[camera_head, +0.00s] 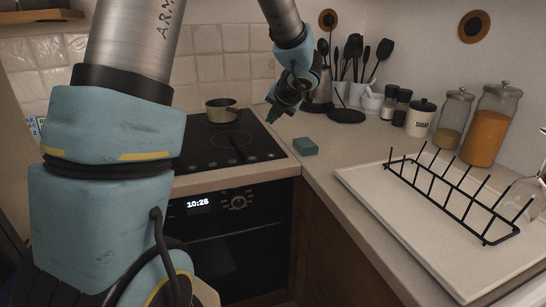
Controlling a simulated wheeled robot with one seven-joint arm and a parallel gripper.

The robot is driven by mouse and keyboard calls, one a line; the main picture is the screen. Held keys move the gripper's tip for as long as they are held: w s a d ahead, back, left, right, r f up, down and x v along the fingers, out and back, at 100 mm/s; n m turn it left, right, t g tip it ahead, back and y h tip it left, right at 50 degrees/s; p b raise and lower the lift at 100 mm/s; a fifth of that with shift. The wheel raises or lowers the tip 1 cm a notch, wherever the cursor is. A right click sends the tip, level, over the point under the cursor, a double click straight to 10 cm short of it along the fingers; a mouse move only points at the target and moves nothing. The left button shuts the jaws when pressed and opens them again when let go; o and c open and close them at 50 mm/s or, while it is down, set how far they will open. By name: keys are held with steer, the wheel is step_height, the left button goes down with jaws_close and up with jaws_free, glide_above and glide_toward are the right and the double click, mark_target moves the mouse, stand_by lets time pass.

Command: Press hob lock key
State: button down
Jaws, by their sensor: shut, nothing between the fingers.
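The black glass hob (205,158) is set in the counter at the centre left. The lock key cannot be made out on its surface at this size. My gripper (272,117) is shut and empty, pointing down near the hob's right edge towards the back. I cannot tell how high it is above the surface or whether it touches anything. My large arm links hide the left part of the hob.
A small metal pot (221,113) stands at the hob's back. A teal block (305,147) lies on the counter right of the hob. Utensils, jars and a sugar canister (420,120) line the back right. A black rack (455,200) stands on a white board (400,230).

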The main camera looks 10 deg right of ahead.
steer(key=shift+f, duration=0.1)
steer(key=b, duration=0.8)
glide_above(272, 157)
step_height(272, 157, down, 7)
steer(key=shift+f, duration=0.85)
steer(key=shift+f+b, duration=0.15)
steer(key=shift+b, duration=0.2)
stand_by(0.6)
steer(key=shift+f, duration=0.25)
